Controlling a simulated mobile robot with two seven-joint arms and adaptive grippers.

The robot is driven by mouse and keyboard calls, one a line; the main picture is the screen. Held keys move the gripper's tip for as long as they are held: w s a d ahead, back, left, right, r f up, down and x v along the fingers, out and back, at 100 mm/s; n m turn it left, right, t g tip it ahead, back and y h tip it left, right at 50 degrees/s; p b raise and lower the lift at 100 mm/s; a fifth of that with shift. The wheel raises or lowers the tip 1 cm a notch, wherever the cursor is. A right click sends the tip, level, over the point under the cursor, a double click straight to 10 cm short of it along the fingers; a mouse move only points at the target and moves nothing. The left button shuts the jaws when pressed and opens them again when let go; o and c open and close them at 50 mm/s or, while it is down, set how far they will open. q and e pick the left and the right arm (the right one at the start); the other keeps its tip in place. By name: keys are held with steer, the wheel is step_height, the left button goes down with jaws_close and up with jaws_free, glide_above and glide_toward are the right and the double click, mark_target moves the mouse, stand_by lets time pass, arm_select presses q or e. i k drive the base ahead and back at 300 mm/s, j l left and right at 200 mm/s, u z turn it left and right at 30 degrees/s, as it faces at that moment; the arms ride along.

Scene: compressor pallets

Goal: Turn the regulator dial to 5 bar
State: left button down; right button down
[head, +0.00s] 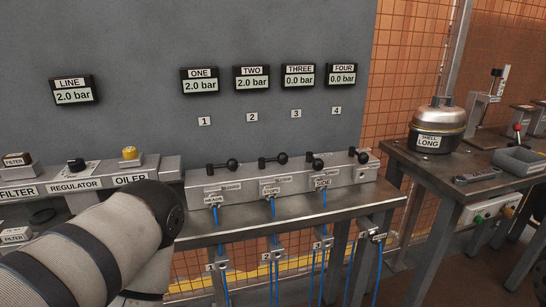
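The regulator dial (76,164) is a small black knob on top of the grey block labelled REGULATOR (75,186), at the left in the head view. Which way it is set cannot be read. The LINE display (73,91) on the wall above reads 2.0 bar. One of my arms, coming in from the lower left, crosses in front of the unit and hides its lower part. Neither gripper is in view.
The FILTER block (18,192) and the yellow-topped OILER (130,155) flank the regulator closely. Displays ONE (199,81) and TWO (251,78) read 2.0 bar; THREE and FOUR read 0.0. A lever-valve manifold (285,182) stands right of my arm.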

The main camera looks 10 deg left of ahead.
mark_target(77, 165)
steer(key=u, duration=1.75)
